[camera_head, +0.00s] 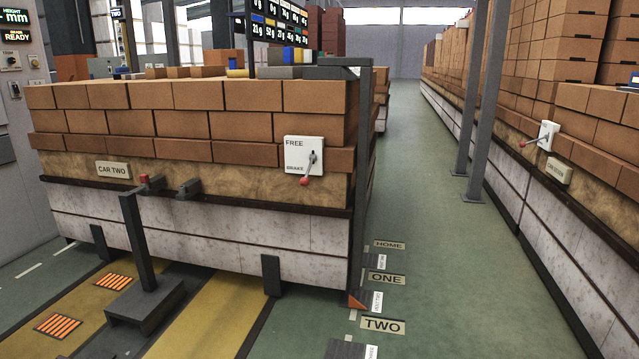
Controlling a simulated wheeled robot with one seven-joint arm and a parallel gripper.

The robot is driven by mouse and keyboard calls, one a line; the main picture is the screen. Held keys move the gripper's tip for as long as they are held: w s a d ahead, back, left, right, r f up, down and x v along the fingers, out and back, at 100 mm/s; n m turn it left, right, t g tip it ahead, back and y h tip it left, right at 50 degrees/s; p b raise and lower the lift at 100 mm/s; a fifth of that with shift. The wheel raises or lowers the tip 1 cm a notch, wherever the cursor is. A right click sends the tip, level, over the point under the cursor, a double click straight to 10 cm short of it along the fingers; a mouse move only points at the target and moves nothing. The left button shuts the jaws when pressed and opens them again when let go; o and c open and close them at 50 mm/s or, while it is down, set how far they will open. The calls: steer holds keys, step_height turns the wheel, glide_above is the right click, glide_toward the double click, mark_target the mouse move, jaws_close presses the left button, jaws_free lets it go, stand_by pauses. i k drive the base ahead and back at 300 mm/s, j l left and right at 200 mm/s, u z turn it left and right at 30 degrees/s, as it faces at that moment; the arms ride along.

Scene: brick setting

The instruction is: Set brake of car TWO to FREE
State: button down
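Car TWO (190,240) stands at the left with brown bricks stacked on it, and its CAR TWO label (113,170) is on the front side. A white brake plate (291,152) is at the right end of that side, marked FREE at the top and BRAKE at the bottom. Its lever, with a red knob (305,181), points down towards the BRAKE mark. My gripper is not in view, and nothing is seen touching the lever.
A dark post (138,240) on a block stands in front of the car. Floor signs HOME (390,245), ONE (387,277) and TWO (383,325) lie beside it. A second brick-laden car with its own lever (536,140) stands right.

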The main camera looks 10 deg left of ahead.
mark_target(305, 182)
steer(key=i+u, duration=0.2)
steer(key=i, duration=0.25)
steer(key=i+l+u, duration=0.15)
steer(key=i, duration=0.35)
steer(key=i+l+u, duration=0.2)
steer(key=i, duration=0.25)
